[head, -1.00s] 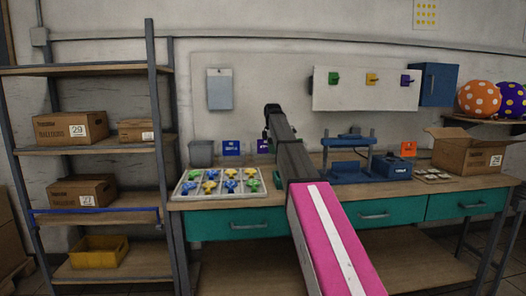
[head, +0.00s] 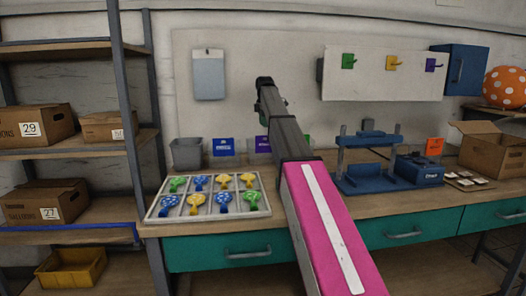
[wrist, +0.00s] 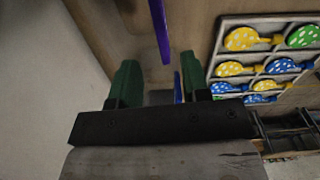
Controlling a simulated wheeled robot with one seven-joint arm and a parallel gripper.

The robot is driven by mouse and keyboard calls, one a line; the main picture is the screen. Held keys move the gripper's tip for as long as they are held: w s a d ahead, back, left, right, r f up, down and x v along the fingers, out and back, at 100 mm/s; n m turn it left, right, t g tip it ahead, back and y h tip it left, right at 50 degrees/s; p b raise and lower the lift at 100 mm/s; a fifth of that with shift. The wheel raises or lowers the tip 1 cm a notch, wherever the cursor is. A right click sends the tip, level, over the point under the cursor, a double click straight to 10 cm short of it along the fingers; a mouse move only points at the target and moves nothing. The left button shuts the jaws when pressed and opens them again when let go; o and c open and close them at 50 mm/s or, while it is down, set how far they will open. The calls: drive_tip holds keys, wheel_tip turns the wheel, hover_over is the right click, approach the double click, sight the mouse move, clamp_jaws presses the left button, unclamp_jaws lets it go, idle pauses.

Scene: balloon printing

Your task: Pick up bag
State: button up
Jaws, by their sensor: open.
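No thing is clearly a bag in these views. Several small flat packets (head: 470,181) lie on the bench at the right, too small to make out. My gripper (wrist: 158,66) has green fingers standing apart, with nothing held between them. In the wrist view it is above the back of the bench, and the thin edge of a purple card (wrist: 160,30) shows beyond the fingers. A second blue-purple edge (wrist: 178,88) shows near the right finger.
A tray of balloons (head: 153,217) lies on the bench, left of my arm. A grey bin (head: 186,154) and a blue card (head: 223,147) stand behind it. A blue press (head: 368,182) and an open carton (head: 492,154) stand to the right. Shelves (head: 55,147) are at the left.

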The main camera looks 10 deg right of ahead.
hover_over(266, 141)
drive_tip(key=f, duration=0.4)
drive_tip(key=shift+w+a+f, duration=0.2)
drive_tip(key=shift+w+a, duration=0.1)
drive_tip(key=shift+d+f, duration=0.15)
drive_tip(key=shift+f, duration=1.15)
drive_tip(key=shift+d+f, duration=0.15)
drive_tip(key=shift+f, duration=1.15)
clamp_jaws()
